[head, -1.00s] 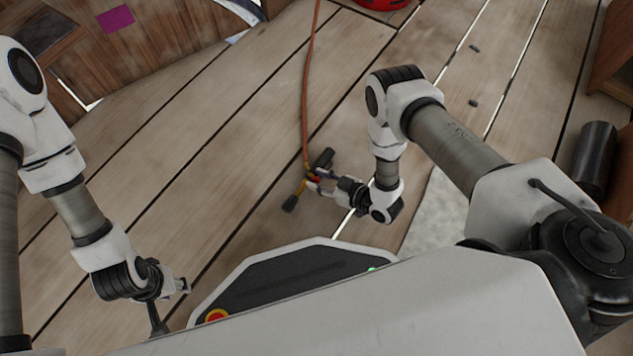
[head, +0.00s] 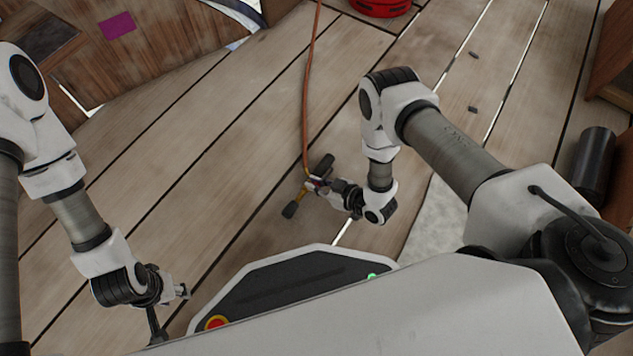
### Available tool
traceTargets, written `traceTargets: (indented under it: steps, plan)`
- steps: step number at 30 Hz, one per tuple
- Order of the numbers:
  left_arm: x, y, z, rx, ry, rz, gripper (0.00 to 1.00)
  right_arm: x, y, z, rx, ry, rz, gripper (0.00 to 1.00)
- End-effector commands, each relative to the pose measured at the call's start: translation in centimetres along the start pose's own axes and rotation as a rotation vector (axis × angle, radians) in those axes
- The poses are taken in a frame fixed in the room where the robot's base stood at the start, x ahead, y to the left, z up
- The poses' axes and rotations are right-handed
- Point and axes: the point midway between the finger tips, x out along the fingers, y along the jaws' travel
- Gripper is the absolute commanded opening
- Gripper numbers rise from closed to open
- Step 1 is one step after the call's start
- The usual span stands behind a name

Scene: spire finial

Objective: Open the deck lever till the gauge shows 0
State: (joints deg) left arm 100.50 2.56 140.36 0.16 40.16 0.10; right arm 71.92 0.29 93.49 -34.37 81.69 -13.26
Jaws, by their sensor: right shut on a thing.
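The deck lever (head: 301,193) is a small fitting on the planks at the end of an orange hose. I cannot make out a gauge face or reading. My left gripper (head: 183,291) is at lower left, away from the lever. Its finger gap is unclear.
The orange hose (head: 306,90) runs up the deck from the fitting. A red round container (head: 380,8) is at the top. A wooden panel (head: 160,40) is at upper left and a dark cylinder (head: 594,160) at right. The planks left of the hose are clear.

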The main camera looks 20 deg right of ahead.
Motion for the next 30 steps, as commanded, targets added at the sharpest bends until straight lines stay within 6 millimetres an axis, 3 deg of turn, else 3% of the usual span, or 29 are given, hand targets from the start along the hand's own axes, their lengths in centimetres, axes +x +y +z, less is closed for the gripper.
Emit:
traceTargets:
  steps: [9,15,30]
  plan:
    - [-3.2,0.1,0.1,0.006,-0.004,0.001,0.40,0.5,0.0,-1.4,-0.002,-0.207,0.000,0.00]
    - [-4.4,0.1,0.2,0.009,-0.006,0.001,0.40,1.4,0.0,-1.9,-0.002,-0.390,0.000,0.00]
    - [-4.1,0.1,0.2,0.008,-0.006,0.001,0.40,3.4,0.0,-2.3,0.000,-0.830,-0.002,0.00]
